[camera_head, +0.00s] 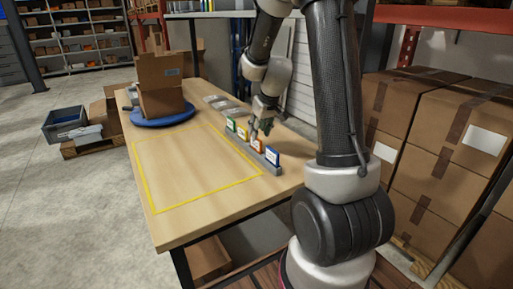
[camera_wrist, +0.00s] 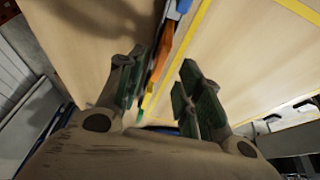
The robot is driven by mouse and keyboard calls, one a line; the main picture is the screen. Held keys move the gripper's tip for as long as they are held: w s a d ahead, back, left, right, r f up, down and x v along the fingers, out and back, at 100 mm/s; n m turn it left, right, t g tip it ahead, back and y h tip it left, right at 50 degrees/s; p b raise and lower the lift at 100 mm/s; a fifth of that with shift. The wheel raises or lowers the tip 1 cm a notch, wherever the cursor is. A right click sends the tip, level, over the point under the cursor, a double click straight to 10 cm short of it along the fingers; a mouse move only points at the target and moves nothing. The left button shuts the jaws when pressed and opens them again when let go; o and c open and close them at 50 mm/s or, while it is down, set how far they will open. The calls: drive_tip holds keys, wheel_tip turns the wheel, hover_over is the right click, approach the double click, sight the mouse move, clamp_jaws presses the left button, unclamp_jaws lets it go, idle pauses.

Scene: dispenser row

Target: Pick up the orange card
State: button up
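The orange card (camera_head: 257,143) stands upright in a grey rail (camera_head: 266,163) on the table, between a yellow card (camera_head: 242,133) and a blue card (camera_head: 273,155). My gripper (camera_head: 262,128) is above the row, close to the orange card. In the wrist view my gripper (camera_wrist: 161,64) is open, with its green-padded fingers apart. The orange card (camera_wrist: 164,48) shows there edge-on, between and just beyond the fingertips. I cannot tell whether a finger touches it. Its lower part is hidden by the rail.
A green card (camera_head: 231,124) stands at the rail's far end. A yellow outline (camera_head: 208,205) marks a clear area of the wooden table. A cardboard box (camera_head: 160,85) sits on a blue round base (camera_head: 160,117) at the back. Stacked cartons (camera_head: 440,140) stand at right.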

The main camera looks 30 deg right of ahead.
sight(256, 146)
drive_tip(key=x, duration=0.5)
drive_tip(key=shift+w+f, duration=0.1)
drive_tip(key=shift+f, duration=0.3)
drive_tip(key=shift+c, duration=0.2)
clamp_jaws()
